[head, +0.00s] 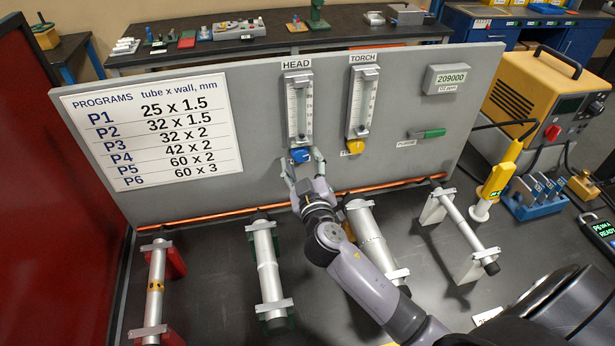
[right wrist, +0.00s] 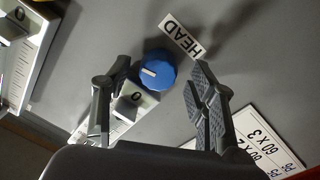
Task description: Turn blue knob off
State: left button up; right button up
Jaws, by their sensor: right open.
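The blue knob (head: 300,155) sits on the grey upright panel (head: 240,190), at the foot of the flowmeter labelled HEAD (head: 299,108). My right gripper (head: 302,165) is open just in front of the panel, its fingers reaching up to either side of the knob. In the right wrist view the blue knob (right wrist: 157,71) shows with a white pointer mark, between and beyond the open fingers (right wrist: 160,95). I cannot tell whether either finger touches it. My left gripper is not in view.
A yellow knob (head: 355,146) is under the TORCH flowmeter (head: 362,100) to the right. A green lever (head: 432,133) is further right. A copper tube (head: 235,212) runs along the panel's foot. Several tube assemblies, one a silver cylinder (head: 266,262), stand on the dark bench.

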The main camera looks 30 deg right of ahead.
jog(key=v, duration=1.1)
jog(key=shift+d, duration=0.1)
